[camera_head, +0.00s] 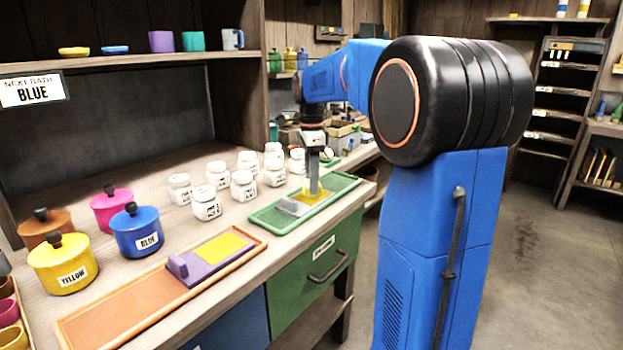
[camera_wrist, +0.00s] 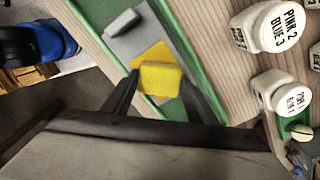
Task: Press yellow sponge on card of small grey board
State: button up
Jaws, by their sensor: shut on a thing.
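The small grey board (camera_head: 290,207) lies in a green tray (camera_head: 262,222) on the bench, with a yellow card (camera_head: 307,199) on it. The wrist view also shows the grey board (camera_wrist: 122,45) with its grey block and the yellow card (camera_wrist: 150,54). The yellow sponge (camera_wrist: 160,79) is between the fingers of my gripper (camera_wrist: 161,84), over the near part of the card. My gripper (camera_head: 314,189) points down at the card in the head view, shut on the sponge. I cannot tell whether the sponge touches the card.
An orange tray (camera_head: 88,325) at front left holds a purple board (camera_head: 205,262) with another yellow card (camera_head: 222,247). Several white labelled jars (camera_head: 206,203) stand behind the green tray. Yellow (camera_head: 62,268), blue (camera_head: 137,233), pink and brown lidded pots stand at left. A sign reads BLUE (camera_head: 33,91).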

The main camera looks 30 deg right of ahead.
jog(key=shift+f, duration=0.6)
dwell(1.4)
jog(key=shift+r, duration=0.1)
jog(key=shift+r, duration=3.45)
